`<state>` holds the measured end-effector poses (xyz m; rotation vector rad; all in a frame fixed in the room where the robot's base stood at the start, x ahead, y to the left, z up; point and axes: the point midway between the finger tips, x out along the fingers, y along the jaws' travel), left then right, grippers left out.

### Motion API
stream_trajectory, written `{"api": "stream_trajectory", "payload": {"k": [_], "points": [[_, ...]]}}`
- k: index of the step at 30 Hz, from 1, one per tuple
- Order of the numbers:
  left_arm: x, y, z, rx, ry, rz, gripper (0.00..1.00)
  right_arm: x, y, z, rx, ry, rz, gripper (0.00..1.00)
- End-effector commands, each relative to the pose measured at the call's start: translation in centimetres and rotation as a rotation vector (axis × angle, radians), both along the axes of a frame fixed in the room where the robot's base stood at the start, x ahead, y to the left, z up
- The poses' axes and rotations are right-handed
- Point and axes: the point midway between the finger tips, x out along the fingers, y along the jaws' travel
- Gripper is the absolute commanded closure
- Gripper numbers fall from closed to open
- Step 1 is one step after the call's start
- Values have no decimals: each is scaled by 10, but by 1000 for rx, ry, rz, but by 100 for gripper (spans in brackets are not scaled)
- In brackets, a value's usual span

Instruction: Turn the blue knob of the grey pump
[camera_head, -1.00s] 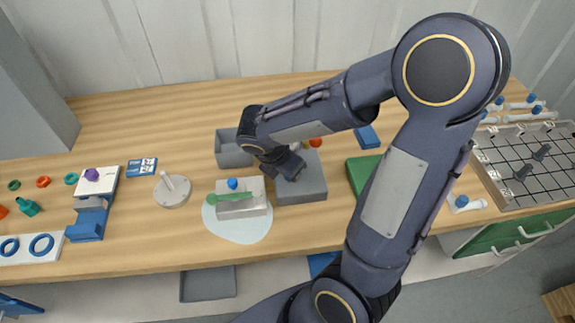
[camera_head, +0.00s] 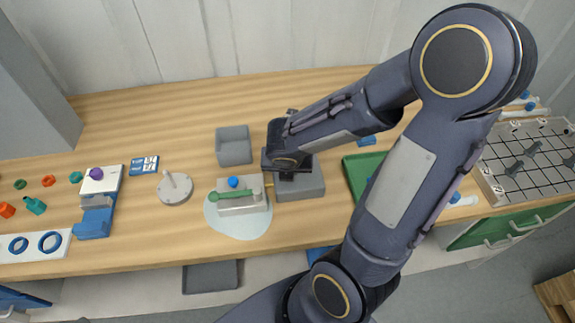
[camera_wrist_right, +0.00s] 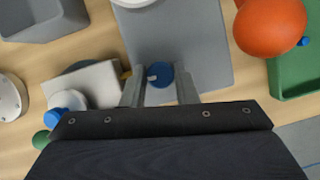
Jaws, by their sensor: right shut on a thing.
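The grey pump (camera_head: 312,188) is a grey box on the table, right of the small metal block. It also shows in the right wrist view (camera_wrist_right: 200,40), with its blue knob (camera_wrist_right: 160,70) facing the camera; a pale mark shows on the knob's left side. My right gripper (camera_wrist_right: 159,84) has one finger on each side of the knob and is shut on it. In the head view my right gripper (camera_head: 288,170) is over the pump's back left part, and the arm hides the knob. My left gripper is in neither view.
The metal block (camera_head: 243,208) with green handle (camera_head: 218,197) and blue ball (camera_head: 234,182) stands close left of the pump. A grey bin (camera_head: 234,147) is behind. A green tray (camera_head: 358,166) is at right. An orange round thing (camera_wrist_right: 270,25) shows right of the pump.

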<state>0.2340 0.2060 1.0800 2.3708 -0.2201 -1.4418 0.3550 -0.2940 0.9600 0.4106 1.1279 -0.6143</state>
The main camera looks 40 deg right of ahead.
Motion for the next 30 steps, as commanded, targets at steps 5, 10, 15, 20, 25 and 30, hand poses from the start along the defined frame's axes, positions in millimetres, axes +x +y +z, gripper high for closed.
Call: {"api": "stream_trajectory", "payload": {"k": [5, 10, 15, 20, 25, 30], "points": [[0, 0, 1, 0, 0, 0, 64, 0, 0, 0, 0, -1, 15, 96], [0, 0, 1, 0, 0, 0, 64, 0, 0, 0, 0, -1, 17, 96], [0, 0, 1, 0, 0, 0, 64, 0, 0, 0, -1, -1, 16, 72], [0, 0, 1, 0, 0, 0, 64, 0, 0, 0, 0, -1, 15, 51], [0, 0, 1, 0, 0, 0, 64, 0, 0, 0, 0, -1, 14, 51], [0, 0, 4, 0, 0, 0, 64, -1, 1, 5, 0, -3, 14, 51]]}}
